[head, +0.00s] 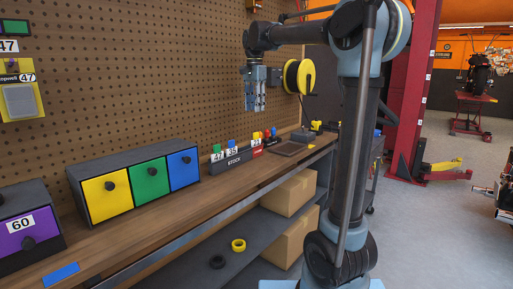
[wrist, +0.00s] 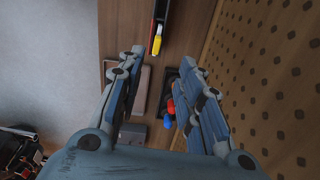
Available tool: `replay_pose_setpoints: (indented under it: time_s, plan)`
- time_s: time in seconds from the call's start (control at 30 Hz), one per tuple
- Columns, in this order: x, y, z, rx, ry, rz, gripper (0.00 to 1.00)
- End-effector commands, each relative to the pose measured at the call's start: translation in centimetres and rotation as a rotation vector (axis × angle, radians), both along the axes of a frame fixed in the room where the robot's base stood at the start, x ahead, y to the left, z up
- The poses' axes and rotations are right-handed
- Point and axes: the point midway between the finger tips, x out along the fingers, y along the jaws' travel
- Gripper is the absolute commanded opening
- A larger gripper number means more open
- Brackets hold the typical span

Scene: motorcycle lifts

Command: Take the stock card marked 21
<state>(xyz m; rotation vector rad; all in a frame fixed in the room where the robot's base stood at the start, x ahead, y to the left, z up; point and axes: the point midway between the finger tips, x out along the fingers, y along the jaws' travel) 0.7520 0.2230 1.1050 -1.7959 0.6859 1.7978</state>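The black stock rack (head: 233,162) stands on the wooden bench in the head view, holding cards in a row. The card marked 21 (head: 256,141) is at its right end, with a yellow top. The green-topped card 47 (head: 217,153) and blue-topped card 35 (head: 232,148) stand to its left. My gripper (head: 255,108) hangs above the bench near the pegboard, pointing down and apart from the cards. In the wrist view my gripper (wrist: 163,62) is open and empty. A yellow piece (wrist: 157,44), likely card 21, shows at the rack's end beyond the fingertips.
Red (wrist: 170,106) and blue (wrist: 167,121) items sit by the right finger. A brown tray (head: 288,149) lies right of the rack. A drawer unit (head: 138,184) stands left. A yellow reel (head: 306,77) hangs on the pegboard (head: 150,80) behind my gripper.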

Motion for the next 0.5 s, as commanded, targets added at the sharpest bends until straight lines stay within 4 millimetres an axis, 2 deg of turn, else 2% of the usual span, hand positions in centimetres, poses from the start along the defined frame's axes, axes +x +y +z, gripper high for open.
replay_pose_setpoints:
  time_s: [0.3, 0.5]
  plan:
    - [0.0, -0.1, -5.6, 0.0, 0.0, 0.0, 0.33]
    - [0.0, -0.1, -7.7, 0.0, 0.0, 0.0, 0.33]
